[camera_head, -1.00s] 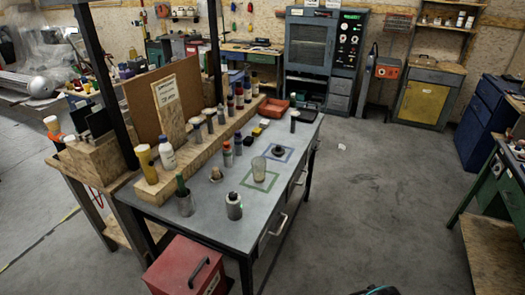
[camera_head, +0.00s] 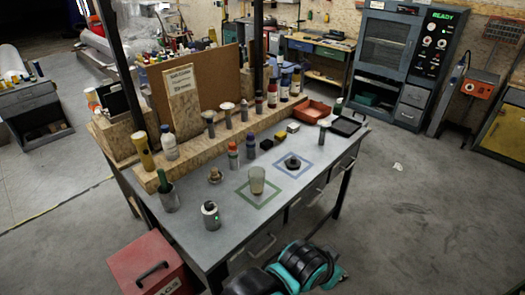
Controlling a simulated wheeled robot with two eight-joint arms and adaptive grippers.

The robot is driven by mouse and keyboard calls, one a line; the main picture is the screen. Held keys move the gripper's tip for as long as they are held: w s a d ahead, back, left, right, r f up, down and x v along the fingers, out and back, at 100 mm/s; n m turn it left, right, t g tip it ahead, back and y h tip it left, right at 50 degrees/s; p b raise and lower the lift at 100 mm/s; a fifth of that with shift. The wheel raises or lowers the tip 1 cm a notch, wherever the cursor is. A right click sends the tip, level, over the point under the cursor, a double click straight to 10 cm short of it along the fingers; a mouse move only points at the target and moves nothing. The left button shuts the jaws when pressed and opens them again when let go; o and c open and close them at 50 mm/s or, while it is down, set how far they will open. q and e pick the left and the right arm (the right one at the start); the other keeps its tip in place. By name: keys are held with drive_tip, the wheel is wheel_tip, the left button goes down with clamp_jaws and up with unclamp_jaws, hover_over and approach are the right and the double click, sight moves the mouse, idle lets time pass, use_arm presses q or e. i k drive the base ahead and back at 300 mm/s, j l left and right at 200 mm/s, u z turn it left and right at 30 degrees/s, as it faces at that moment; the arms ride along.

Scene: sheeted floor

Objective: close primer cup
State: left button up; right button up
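A translucent, pale cup (camera_head: 257,181) stands upright on the grey workbench inside a green taped square (camera_head: 272,199). Its top looks uncovered. A small black round piece with a raised middle, perhaps the lid (camera_head: 292,162), lies inside a blue taped square (camera_head: 307,171) behind and right of the cup, apart from it. A black and teal part of my arm shows at the bottom edge, in front of the bench. No fingertips can be made out, so neither gripper is visible.
A grey canister with a green light (camera_head: 211,216) and a holder with a green-handled tool (camera_head: 168,197) stand left of the cup. Bottles line a wooden shelf (camera_head: 190,150) behind. Floor to the right is clear.

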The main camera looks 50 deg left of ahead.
sight(257, 175)
drive_tip(key=i+j+u, duration=0.1)
drive_tip(key=i+u, duration=0.35)
drive_tip(key=i, duration=0.25)
drive_tip(key=i+l+u, duration=0.1)
drive_tip(key=i+u, duration=0.4)
drive_tip(key=i, duration=0.2)
